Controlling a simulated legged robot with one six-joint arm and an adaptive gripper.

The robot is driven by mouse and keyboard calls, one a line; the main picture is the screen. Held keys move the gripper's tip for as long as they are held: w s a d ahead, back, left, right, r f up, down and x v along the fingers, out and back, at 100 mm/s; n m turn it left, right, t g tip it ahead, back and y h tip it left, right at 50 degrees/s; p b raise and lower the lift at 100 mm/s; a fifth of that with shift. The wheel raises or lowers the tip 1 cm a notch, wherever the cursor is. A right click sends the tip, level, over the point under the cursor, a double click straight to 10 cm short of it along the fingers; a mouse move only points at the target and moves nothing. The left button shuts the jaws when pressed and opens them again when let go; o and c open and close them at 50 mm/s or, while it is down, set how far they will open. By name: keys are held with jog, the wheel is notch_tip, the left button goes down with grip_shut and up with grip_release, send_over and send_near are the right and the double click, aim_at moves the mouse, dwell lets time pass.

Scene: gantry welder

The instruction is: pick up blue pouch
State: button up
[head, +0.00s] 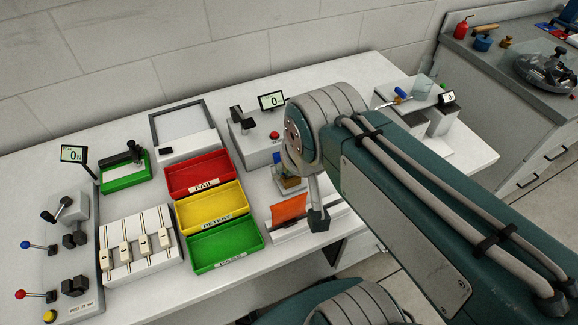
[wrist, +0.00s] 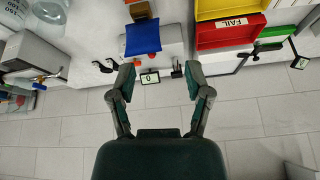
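The blue pouch (wrist: 145,38) shows in the wrist view, upper middle, over a white fixture, with a brown block (wrist: 140,9) beside it. In the head view my arm covers most of that spot; only a small blue patch above a brown block shows by the arm's left edge. My gripper (wrist: 160,76) is open and empty in the wrist view, its two fingers spread wide. The pouch lies beyond the fingertips in the picture, apart from them and slightly left of centre. In the head view my arm hides most of the gripper.
Red (head: 200,174), yellow (head: 209,207) and green (head: 225,245) trays stand left of my arm. An orange pouch (head: 289,208) sits on a white holder near the bench's front. A small display (head: 271,101) stands behind. A glass flask (wrist: 50,10) is at upper left in the wrist view.

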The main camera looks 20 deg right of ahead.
jog(key=w+d+f+m+g+h, duration=0.1)
jog(key=w+m, duration=0.4)
jog(key=w+d+f+m+g+h, duration=0.1)
jog(key=w+f+m+g, duration=0.1)
jog(key=w+m, duration=0.3)
jog(key=w+d+f+m+g+h, duration=0.1)
jog(key=w+d+f+m+g, duration=0.1)
jog(key=w+m, duration=0.2)
jog(key=shift+w+f+m, duration=0.15)
jog(key=shift+w+m, duration=0.25)
jog(key=shift+m, duration=0.6)
jog(key=x, duration=0.5)
jog(key=shift+f, duration=0.1)
jog(key=x, duration=0.5)
jog(key=shift+a+f, duration=0.15)
jog(key=shift+f, duration=0.3)
jog(key=shift+c, duration=0.3)
grip_shut()
